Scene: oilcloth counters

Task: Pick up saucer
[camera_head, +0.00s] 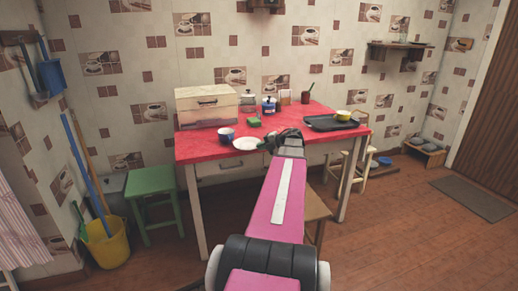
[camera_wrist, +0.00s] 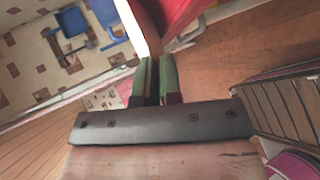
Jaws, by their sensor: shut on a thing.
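The white saucer (camera_head: 244,144) is at the front edge of the red-topped table, left of my gripper in the head view. My gripper (camera_head: 266,145) is at the saucer's right rim, shut on it. My arm and the dark gripper body hide part of the contact. In the wrist view the green-sided fingers of my gripper (camera_wrist: 153,82) are close together. A white strip shows beyond them; I cannot tell whether it is the saucer or part of the table.
On the red table (camera_head: 200,147) stand a blue-and-white cup (camera_head: 226,134), a green item (camera_head: 254,122), a bread box (camera_head: 206,108), jars and a dark tray (camera_head: 330,123) with a yellow bowl (camera_head: 343,115). A green stool (camera_head: 152,182) stands left of the table.

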